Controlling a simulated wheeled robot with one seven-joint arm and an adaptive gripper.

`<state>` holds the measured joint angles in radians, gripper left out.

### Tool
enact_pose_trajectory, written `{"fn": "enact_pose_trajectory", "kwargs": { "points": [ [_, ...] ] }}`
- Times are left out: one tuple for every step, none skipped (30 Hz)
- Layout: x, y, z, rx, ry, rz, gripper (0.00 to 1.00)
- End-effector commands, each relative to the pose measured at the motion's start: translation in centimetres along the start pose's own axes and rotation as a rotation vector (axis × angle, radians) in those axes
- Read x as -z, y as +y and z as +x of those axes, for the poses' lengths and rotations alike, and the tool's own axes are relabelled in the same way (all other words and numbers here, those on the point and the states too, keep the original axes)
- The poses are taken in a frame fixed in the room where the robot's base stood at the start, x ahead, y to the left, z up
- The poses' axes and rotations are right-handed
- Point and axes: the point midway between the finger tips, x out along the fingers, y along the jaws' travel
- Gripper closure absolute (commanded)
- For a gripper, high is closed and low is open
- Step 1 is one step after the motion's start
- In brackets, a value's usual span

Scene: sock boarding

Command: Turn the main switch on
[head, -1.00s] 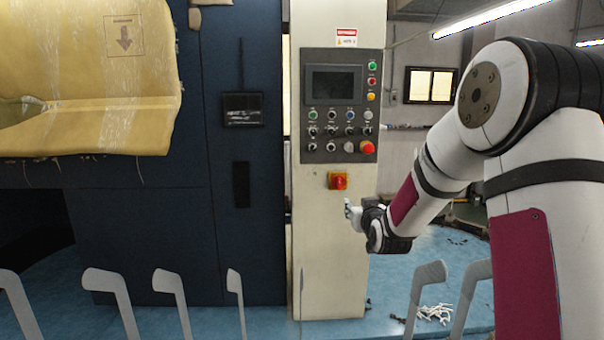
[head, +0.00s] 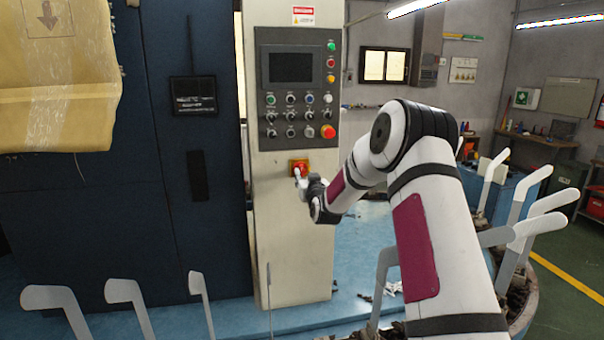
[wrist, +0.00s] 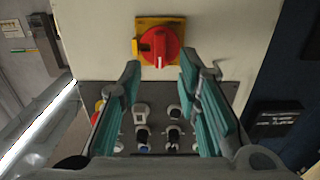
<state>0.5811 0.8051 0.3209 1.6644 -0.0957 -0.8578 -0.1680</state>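The main switch (head: 299,166) is a red rotary knob on a yellow plate, low on the front of the cream control cabinet. In the wrist view the red knob (wrist: 160,46) sits ahead of the fingertips, with its raised grip bar running roughly up and down the picture. My gripper (head: 299,178) is just in front of and slightly below the switch in the head view, hiding part of its lower edge. In the wrist view my gripper (wrist: 160,74) is open and empty, its two teal fingers apart to either side of the knob's line. I see no contact.
Above the switch is a grey control panel (head: 297,97) with a screen, several buttons and a red emergency knob (head: 328,131). A dark blue machine (head: 165,230) stands to the left. White boarding forms (head: 125,292) stand along the front and right.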

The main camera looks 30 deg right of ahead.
Motion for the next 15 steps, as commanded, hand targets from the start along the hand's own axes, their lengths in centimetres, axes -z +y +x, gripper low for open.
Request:
{"fn": "enact_pose_trajectory", "kwargs": {
  "points": [
    [-0.1, 0.0, 0.9, 0.0, 0.002, 0.001, 0.69],
    [-0.1, 0.0, 1.4, 0.0, 0.001, 0.001, 0.69],
    [0.0, 0.0, 2.0, 0.0, 0.002, 0.002, 0.69],
    [-0.1, 0.0, 2.4, 0.0, 0.001, 0.002, 0.69],
    [-0.1, 0.0, 2.8, 0.0, 0.001, 0.002, 0.69],
    [0.0, 0.0, 3.3, 0.0, 0.002, 0.002, 0.69],
    [0.0, -0.1, 3.6, 0.0, 0.002, 0.002, 0.69],
    [0.0, -0.1, 3.9, 0.0, 0.001, 0.002, 0.69],
    [0.0, -0.1, 4.2, 0.0, 0.001, 0.001, 0.69],
    [-0.1, -0.1, 4.3, 0.0, 0.0, 0.001, 0.69],
    [0.0, -0.1, 4.5, 0.0, 0.001, 0.001, 0.69],
    [0.0, 0.0, 4.7, 0.0, 0.001, 0.001, 0.69],
    [0.0, 0.0, 4.8, 0.0, 0.001, 0.001, 0.69],
    [0.0, 0.0, 4.8, 0.0, 0.0, 0.0, 0.69],
    [0.0, 0.0, 4.9, 0.0, 0.0, 0.0, 0.69]
  ]
}}
